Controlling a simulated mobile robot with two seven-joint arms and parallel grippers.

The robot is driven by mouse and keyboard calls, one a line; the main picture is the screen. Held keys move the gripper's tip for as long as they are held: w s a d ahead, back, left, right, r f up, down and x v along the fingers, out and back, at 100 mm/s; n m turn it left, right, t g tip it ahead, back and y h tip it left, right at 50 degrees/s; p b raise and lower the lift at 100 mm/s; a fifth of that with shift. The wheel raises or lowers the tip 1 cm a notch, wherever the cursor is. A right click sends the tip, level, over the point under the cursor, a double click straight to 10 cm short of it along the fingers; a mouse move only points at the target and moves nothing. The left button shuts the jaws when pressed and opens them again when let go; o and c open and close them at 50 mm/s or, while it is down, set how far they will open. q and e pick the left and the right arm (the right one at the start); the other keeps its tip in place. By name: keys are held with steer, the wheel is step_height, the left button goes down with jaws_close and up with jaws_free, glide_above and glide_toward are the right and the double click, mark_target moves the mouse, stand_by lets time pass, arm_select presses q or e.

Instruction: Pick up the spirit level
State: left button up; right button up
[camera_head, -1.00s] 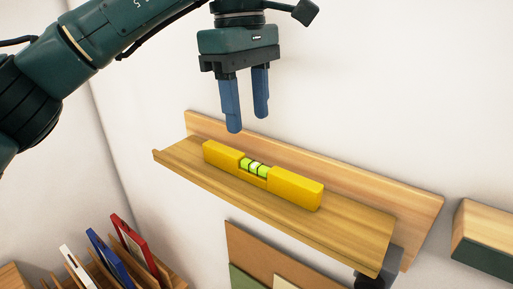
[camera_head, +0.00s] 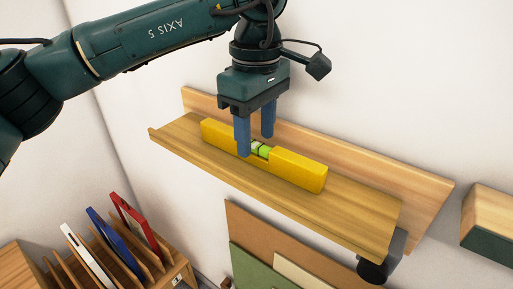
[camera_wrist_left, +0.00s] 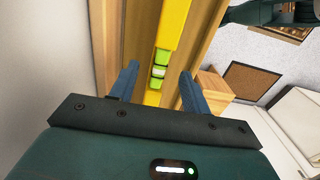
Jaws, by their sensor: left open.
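The yellow spirit level (camera_head: 297,169) with a green vial lies lengthwise on the wooden wall shelf (camera_head: 362,214). My left gripper (camera_head: 256,146) points down over the middle of the level, with its blue fingers open and partly covering the vial. In the left wrist view the level (camera_wrist_left: 172,30) runs between the two spread fingers (camera_wrist_left: 158,88), with the green vial just ahead of them. I cannot tell whether the fingertips are beside the level or still a little above it. My right gripper is not in view.
A wooden rack (camera_head: 178,269) with red, blue and white frames stands at the lower left. Boards (camera_head: 262,232) lean below the shelf. A dark part (camera_head: 372,270) sits under the shelf's right end. Another wooden piece (camera_head: 487,216) is on the wall at right. The shelf's back board rises behind the level.

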arm_select(q)
steer(key=shift+w+f, duration=0.1)
steer(key=shift+f, duration=1.25)
steer(key=shift+c, duration=0.5)
jaws_close()
